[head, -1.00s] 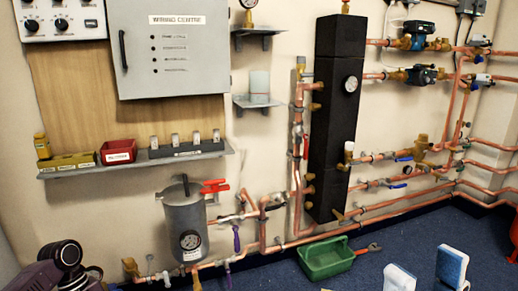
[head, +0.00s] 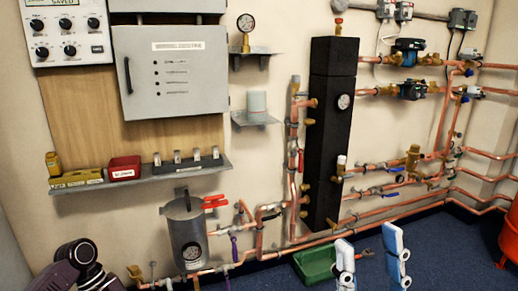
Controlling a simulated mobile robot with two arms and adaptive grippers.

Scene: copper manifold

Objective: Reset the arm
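My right gripper (head: 367,236) shows at the bottom right of the head view. Its two white and blue fingers stand upright and well apart, with nothing between them. They appear in front of the floor and the lower copper pipes. A purple and black joint of my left arm shows at the bottom left corner. My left gripper is not in the picture.
A green crate (head: 301,264) sits on the blue floor, partly behind the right gripper. Copper pipes (head: 345,227) and a tall black column (head: 329,150) line the wall. A grey vessel (head: 187,240) stands left. A red container (head: 512,243) is at the right edge.

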